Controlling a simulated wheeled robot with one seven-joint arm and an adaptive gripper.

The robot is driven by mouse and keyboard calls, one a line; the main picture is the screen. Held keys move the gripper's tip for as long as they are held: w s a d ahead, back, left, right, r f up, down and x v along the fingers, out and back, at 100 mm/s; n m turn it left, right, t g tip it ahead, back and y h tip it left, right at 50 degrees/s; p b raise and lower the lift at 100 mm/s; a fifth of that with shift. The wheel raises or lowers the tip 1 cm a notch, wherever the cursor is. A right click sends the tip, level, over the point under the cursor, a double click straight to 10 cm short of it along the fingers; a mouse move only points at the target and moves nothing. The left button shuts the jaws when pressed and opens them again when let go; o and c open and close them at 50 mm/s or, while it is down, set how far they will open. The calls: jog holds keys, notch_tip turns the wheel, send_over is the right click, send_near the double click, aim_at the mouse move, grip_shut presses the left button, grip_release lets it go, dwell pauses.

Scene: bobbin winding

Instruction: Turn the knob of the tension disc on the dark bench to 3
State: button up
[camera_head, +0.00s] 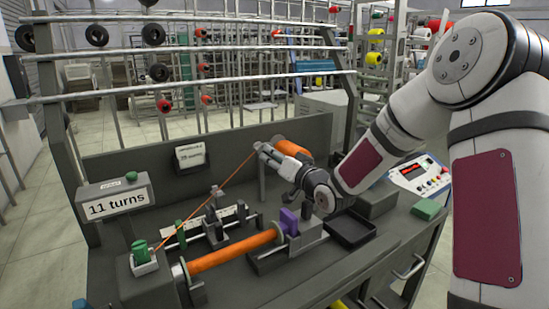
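My gripper (270,160) reaches in from the right over the back of the dark bench (105,235). Its fingertips are at the top of a thin grey post (262,187), next to an orange spool (293,148). The gripper covers whatever sits on the post top, so I cannot see a dial or its numbers there, nor whether the fingers are closed on anything. An orange thread (208,203) runs from the post top down left to a grey block with a green knob (140,251). I cannot make out a scale on that block.
An orange roller (235,250) lies across the bench front, with a purple piece (289,221) at its right end. A sign reading "11 turns" (116,205) stands at left. A black tray (350,229), a green block (427,209) and a control panel (418,174) are at right.

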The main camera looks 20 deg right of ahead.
jog(key=shift+r, duration=0.1)
notch_tip(320, 180, up, 10)
dwell(0.5)
